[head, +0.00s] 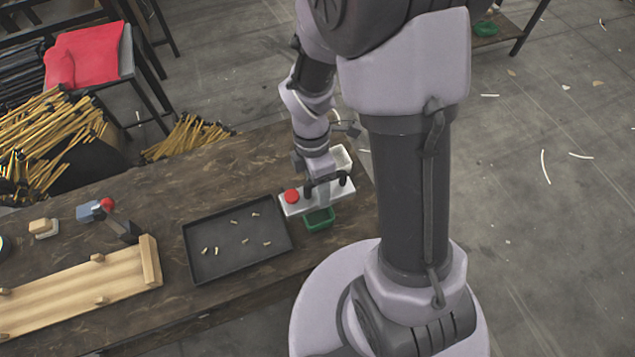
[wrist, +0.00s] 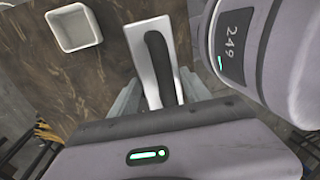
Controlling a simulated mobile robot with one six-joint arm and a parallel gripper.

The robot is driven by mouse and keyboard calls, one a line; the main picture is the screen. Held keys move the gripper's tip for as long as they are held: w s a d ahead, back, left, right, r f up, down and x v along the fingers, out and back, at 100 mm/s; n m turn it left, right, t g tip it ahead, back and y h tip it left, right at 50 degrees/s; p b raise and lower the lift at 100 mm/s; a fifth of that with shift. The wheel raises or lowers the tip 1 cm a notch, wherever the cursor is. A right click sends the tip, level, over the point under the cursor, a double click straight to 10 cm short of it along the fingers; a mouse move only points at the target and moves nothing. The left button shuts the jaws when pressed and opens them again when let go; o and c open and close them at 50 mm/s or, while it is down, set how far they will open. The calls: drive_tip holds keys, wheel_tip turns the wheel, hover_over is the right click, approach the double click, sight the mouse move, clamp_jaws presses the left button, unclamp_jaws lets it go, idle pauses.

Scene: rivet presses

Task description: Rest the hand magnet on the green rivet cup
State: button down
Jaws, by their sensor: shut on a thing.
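The hand magnet is a pale flat bar (head: 345,187) with a dark handle and a red round knob (head: 291,196) at its left end. My gripper (head: 322,188) is shut on its handle. In the wrist view the dark handle (wrist: 157,60) runs over the white plate between my grey fingers (wrist: 158,98). The green rivet cup (head: 319,220) is just in front of the bar in the head view, below my gripper, its inside partly showing. The bar's height above the table and whether it touches the cup cannot be told. The green cup is not visible in the wrist view.
A white square cup (wrist: 73,27) stands beside the magnet; it also shows behind my gripper in the head view (head: 342,157). A black tray (head: 200,262) with several small rivets lies left. A wooden frame (head: 75,295) and a red-knobbed tool (head: 108,205) are farther left.

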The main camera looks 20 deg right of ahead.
wheel_tip(320, 180, down, 7)
drive_tip(key=b, duration=0.5)
drive_tip(key=shift+f, duration=0.15)
unclamp_jaws()
idle(0.5)
drive_tip(key=r+p, duration=0.3)
drive_tip(key=w+r+p, duration=0.1)
drive_tip(key=r+p, duration=0.5)
drive_tip(key=shift+w+r, duration=0.1)
drive_tip(key=shift+w, duration=0.25)
